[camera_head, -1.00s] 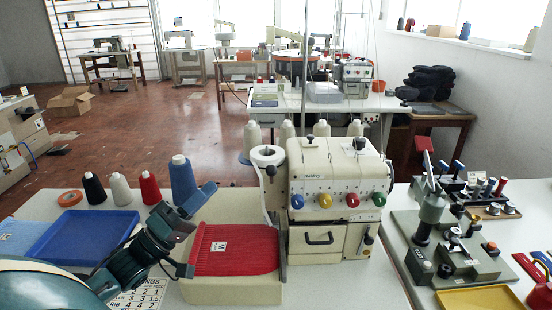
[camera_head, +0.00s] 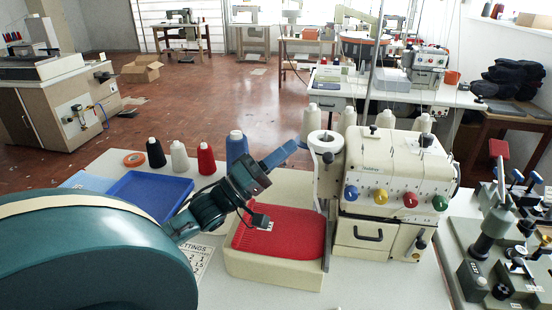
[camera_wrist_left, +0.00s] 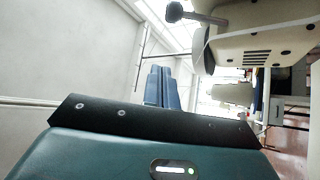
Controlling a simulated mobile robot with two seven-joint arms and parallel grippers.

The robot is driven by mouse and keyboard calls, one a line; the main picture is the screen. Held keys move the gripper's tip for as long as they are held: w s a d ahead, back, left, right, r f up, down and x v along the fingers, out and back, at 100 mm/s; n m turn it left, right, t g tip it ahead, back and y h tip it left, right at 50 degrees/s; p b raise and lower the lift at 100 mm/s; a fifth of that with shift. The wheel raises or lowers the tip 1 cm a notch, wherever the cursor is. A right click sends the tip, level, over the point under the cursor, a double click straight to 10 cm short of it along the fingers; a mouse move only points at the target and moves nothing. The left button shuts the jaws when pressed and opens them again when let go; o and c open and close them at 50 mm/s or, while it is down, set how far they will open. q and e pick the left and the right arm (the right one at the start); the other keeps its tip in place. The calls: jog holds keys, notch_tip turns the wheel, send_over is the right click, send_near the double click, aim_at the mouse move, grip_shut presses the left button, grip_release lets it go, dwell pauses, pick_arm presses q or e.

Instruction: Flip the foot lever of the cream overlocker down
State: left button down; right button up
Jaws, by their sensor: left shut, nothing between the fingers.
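The cream overlocker (camera_head: 385,165) stands on the white table, with coloured dials across its front. A dark knob (camera_head: 327,157) shows at its left side, below a round white disc; it looks like the end of a lever. In the left wrist view a dark knob on a rod (camera_wrist_left: 175,12) sticks out from a cream body (camera_wrist_left: 265,30), though I cannot tell if it is the foot lever. My left gripper (camera_head: 300,144) is shut and empty, its blue fingers pointing at the machine's left side, seemingly just short of it. The fingers also show in the left wrist view (camera_wrist_left: 161,88). My right gripper is out of view.
A red mat (camera_head: 285,232) lies on the cream bed below my left wrist. A blue tray (camera_head: 150,193) and several thread cones (camera_head: 206,160) are to the left. A green device (camera_head: 490,245) stands to the right.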

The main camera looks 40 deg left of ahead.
aim_at(327, 164)
pick_arm(q)
jog(key=w+d, duration=0.1)
jog(key=w+d+p, duration=0.1)
jog(key=d, duration=0.1)
jog(key=w+d, duration=0.1)
jog(key=shift+w+d+r, duration=0.1)
jog(key=shift+d, duration=0.25)
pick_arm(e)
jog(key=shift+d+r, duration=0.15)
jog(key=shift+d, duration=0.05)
pick_arm(q)
jog(key=shift+d+f+m+h+b, duration=0.1)
jog(key=shift+f+m+h+b, duration=0.1)
jog(key=shift+m+h+b, duration=0.35)
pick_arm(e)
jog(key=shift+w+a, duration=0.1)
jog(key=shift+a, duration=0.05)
pick_arm(q)
jog(key=shift+s+m, duration=0.2)
jog(key=shift+m, duration=0.05)
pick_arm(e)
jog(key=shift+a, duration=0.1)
